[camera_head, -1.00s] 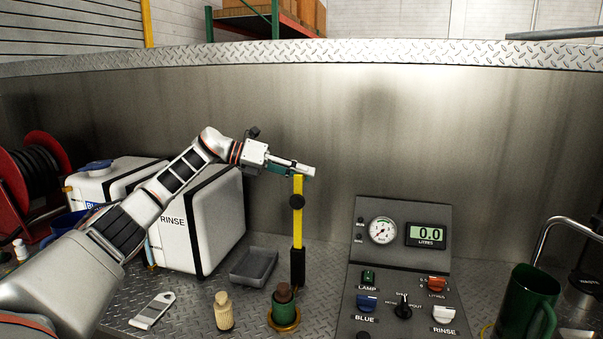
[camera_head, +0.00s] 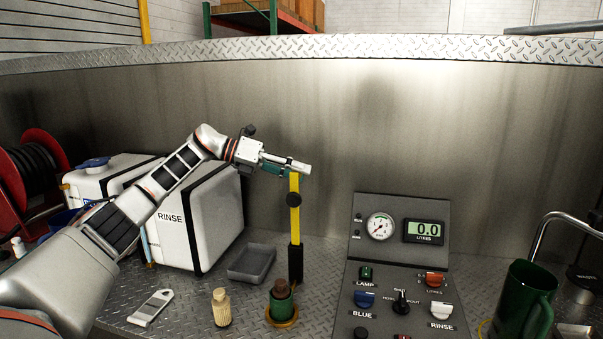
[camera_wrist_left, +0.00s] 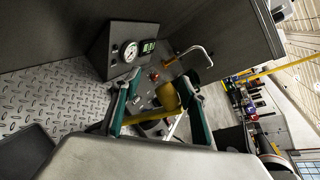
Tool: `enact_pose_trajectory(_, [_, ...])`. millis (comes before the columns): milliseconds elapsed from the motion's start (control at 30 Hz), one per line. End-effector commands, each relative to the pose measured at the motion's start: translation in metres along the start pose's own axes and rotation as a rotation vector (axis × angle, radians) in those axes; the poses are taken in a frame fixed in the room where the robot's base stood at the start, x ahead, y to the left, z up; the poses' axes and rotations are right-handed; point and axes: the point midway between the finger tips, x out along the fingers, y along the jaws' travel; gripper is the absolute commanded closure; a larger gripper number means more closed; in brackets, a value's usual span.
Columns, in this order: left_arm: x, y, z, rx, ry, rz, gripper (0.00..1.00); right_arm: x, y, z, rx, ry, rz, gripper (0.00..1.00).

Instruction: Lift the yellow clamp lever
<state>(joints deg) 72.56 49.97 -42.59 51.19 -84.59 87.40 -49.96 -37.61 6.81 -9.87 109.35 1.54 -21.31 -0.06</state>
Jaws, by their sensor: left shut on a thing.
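The yellow clamp lever (camera_head: 295,217) stands upright near the middle of the head view, with a black lower sleeve and a round black knob partway up. My left gripper (camera_head: 290,168) is at the lever's top end, shut on it. In the left wrist view, the lever's yellow end (camera_wrist_left: 167,96) shows between the two green fingers of the left gripper (camera_wrist_left: 162,100). The fingers hide part of the lever top. My right gripper is in neither view.
A white RINSE tank (camera_head: 205,225) stands behind my left arm. A grey tray (camera_head: 251,263), a green fitting with a brass base (camera_head: 281,303) and a wooden plug (camera_head: 221,308) are near the lever. The control panel (camera_head: 385,290) and green jug (camera_head: 524,300) are to its right.

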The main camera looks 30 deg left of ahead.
Motion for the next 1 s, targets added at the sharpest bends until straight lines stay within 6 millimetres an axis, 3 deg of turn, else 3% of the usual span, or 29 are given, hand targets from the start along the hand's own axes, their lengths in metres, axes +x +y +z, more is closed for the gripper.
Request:
enact_pose_trajectory(33, [-0.019, 0.009, 0.000, -0.004, -0.008, 0.024, 0.63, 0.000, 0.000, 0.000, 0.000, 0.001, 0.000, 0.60])
enact_pose_trajectory(200, [-0.057, 0.008, 0.001, -0.005, -0.012, 0.024, 0.63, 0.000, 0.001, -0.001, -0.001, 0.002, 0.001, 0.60])
enact_pose_trajectory(433, [-0.093, 0.002, 0.002, -0.001, -0.012, 0.014, 0.63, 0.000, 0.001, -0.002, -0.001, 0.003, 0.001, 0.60])
enact_pose_trajectory(633, [-0.105, 0.000, 0.002, 0.000, -0.011, 0.009, 0.63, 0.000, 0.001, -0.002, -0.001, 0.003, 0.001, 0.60])
enact_pose_trajectory(900, [-0.106, -0.001, 0.002, 0.001, -0.012, 0.007, 0.63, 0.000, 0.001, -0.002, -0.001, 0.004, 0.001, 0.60])
enact_pose_trajectory(1000, [-0.103, -0.001, 0.001, -0.003, -0.013, 0.007, 0.89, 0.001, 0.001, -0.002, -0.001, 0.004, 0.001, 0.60])
